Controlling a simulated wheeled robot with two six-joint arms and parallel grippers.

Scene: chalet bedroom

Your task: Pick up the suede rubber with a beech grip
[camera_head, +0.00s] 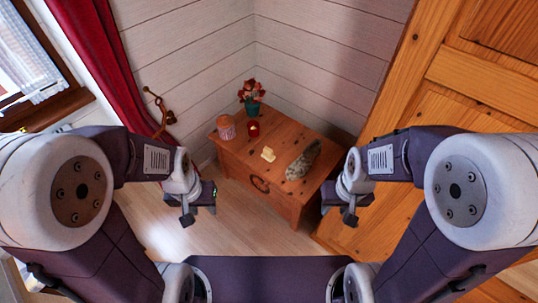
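A small pale yellow, blocky item (268,154) lies on the wooden chest-like table (235,158), near the middle of its top. It looks like the suede rubber with a beech grip, but it is too small to make out a separate grip. My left gripper (188,218) hangs to the left of the table, over the floor, apart from the item. My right gripper (349,218) hangs to the right of the table, also apart from it. Neither gripper visibly holds anything, and the gap between the fingers is not clear on either.
A grey mottled, elongated item (303,160) lies right of the yellow one. A red candle-like item (253,128), a pinkish jar (226,127) and a teal pot with red flowers (252,100) stand behind. A wooden door (460,90) is at right, a red curtain (100,60) at left.

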